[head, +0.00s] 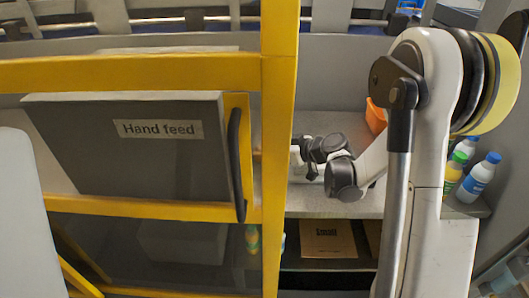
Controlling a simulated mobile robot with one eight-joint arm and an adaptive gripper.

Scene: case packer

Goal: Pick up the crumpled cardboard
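No plainly crumpled cardboard can be made out in the head view. A brown cardboard piece (328,240) with dark print lies on the lower level behind the yellow post, and part of another brown piece (373,236) shows to its right. Neither looks clearly crumpled from here. My arm reaches in from the right over the grey shelf. My gripper (297,160) is at the yellow post's right edge, above and behind the printed cardboard. The post hides its end, so its fingers and anything between them cannot be seen.
A yellow post (277,130) and frame stand in front, with a grey "Hand feed" door (130,150) to the left. An orange bin (375,117) sits at the back of the grey shelf (335,122). Bottles (479,177) stand at the right beside my arm.

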